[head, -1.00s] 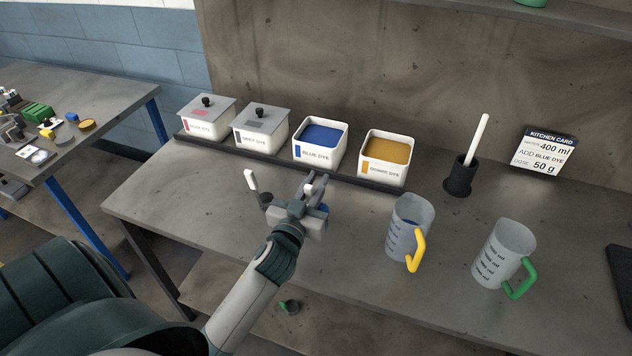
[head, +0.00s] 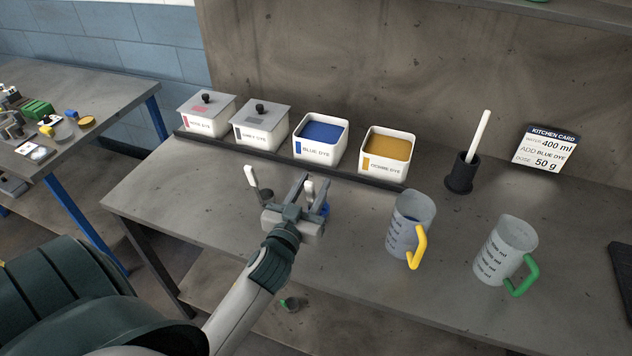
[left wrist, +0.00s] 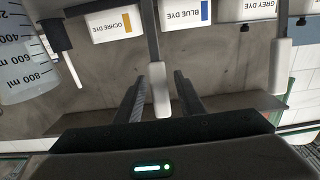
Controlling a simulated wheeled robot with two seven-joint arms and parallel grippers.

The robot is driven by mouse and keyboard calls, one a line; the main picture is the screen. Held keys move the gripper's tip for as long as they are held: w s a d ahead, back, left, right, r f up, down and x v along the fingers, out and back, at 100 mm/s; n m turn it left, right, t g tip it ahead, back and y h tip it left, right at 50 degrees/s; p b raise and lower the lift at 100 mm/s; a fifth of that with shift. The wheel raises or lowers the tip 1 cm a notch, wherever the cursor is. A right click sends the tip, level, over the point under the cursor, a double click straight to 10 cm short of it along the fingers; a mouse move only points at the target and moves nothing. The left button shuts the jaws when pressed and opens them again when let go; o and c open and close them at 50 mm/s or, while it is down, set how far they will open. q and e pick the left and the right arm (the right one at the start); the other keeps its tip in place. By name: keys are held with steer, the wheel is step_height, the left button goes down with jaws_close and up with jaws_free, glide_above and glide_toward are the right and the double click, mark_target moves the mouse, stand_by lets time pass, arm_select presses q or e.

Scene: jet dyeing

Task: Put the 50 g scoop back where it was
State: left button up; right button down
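A scoop with a white handle (head: 309,190) stands on the table in front of the blue dye box, its handle upright. Something blue shows low beside it, mostly behind my gripper. My left gripper (head: 311,184) has its fingers on either side of this handle. In the left wrist view the handle (left wrist: 161,92) sits between two parted fingers (left wrist: 158,98), with small gaps at both sides. A second white-handled scoop (head: 251,177) with a dark cup stands to the left; it also shows in the left wrist view (left wrist: 282,68). No size mark is readable on either scoop.
Behind stand lidded boxes, the open blue dye box (head: 319,155) and the ochre dye box (head: 386,170). To the right are a yellow-handled jug (head: 402,230), a green-handled jug (head: 497,258) and a black holder (head: 460,178) with a white rod.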

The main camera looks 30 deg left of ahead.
arm_select(q)
steer(key=b+v, duration=0.2)
steer(key=v, duration=0.7)
steer(key=shift+s+b, duration=0.3)
steer(key=shift+b, duration=0.1)
